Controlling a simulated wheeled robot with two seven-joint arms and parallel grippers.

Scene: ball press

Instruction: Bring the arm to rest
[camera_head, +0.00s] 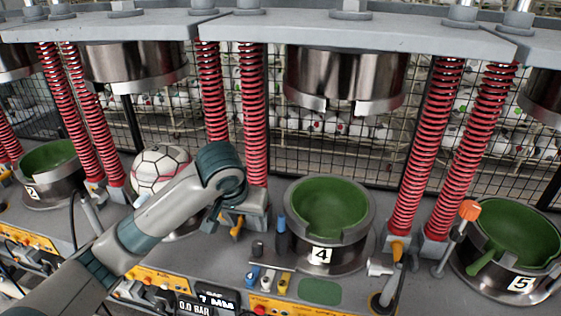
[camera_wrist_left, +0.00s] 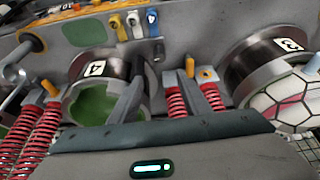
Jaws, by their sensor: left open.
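My left arm comes in from the lower left in the head view. Its wrist is bent near the middle, and my left gripper (camera_head: 220,207) is mostly hidden behind it, beside mould 3. In the left wrist view the dark gripper body lies across the bottom, and no object shows held. The left gripper is open. A white ball with dark pink lines (camera_head: 160,167) sits in the mould behind my forearm; it also shows at the right edge of the left wrist view (camera_wrist_left: 285,103). My right gripper is out of view.
Green-lined mould 4 (camera_head: 329,219) stands open and empty right of my wrist. Mould 5 (camera_head: 515,240) and another mould (camera_head: 50,172) also stand empty. Red springs (camera_head: 425,150) and raised press heads (camera_head: 345,78) rise around them. Levers and an orange-tipped handle (camera_head: 469,210) stick up in front.

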